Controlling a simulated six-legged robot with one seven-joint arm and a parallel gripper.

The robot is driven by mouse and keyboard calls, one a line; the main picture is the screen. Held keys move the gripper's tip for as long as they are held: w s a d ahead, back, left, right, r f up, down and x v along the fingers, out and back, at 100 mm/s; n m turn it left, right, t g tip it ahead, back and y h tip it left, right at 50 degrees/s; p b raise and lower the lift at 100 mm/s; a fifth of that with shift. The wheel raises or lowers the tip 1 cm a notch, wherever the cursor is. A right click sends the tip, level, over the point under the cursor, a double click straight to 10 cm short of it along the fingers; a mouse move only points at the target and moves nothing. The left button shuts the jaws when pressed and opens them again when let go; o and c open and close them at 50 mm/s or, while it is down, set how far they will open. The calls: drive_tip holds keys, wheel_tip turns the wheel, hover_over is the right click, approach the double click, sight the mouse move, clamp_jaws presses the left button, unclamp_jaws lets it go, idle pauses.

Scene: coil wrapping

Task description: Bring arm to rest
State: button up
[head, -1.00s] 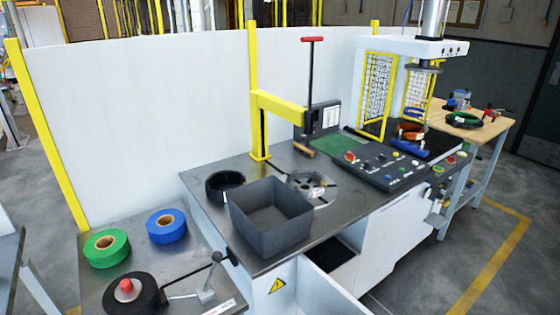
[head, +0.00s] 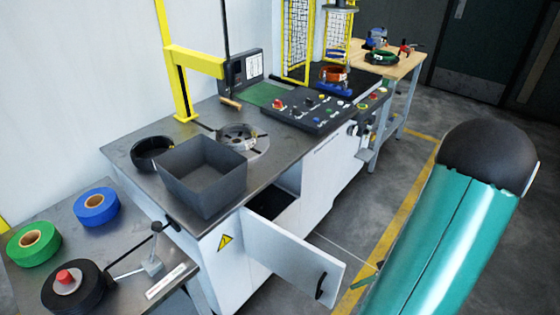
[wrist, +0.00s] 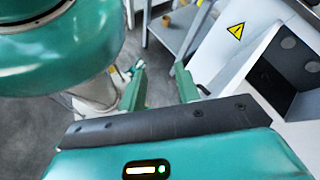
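My gripper (wrist: 159,70) shows in the wrist view as two green fingers standing apart, with grey floor visible between them. It is open and nothing is held. It is over the floor, with a white machine cabinet (wrist: 225,62) bearing a yellow warning sign to its right. In the head view my teal arm, with a dark rounded joint, fills the right foreground. It hides most of the gripper there.
An open white cabinet door (head: 290,258) juts toward the arm. A grey bin (head: 203,178) and a black coil (head: 152,150) stand on the metal worktop. Green tape (head: 33,242) and blue tape (head: 97,206) rolls lie on the left table.

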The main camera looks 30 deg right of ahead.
drive_tip(key=w+a+r+n+g+h, duration=0.5)
drive_tip(key=w+a+r+n+h, duration=0.2)
drive_tip(key=w+a+r+n, duration=0.4)
drive_tip(key=a+r+n+t+h, duration=0.3)
drive_tip(key=a+r+n+t, duration=0.2)
drive_tip(key=a+r, duration=0.6)
wheel_tip(320, 180, up, 3)
drive_tip(key=shift+a+r+n+t+h, duration=0.1)
drive_tip(key=shift+a+n+t+h, duration=0.2)
drive_tip(key=shift+n, duration=0.9)
drive_tip(key=shift+w+d, duration=0.1)
drive_tip(key=shift+d, duration=0.05)
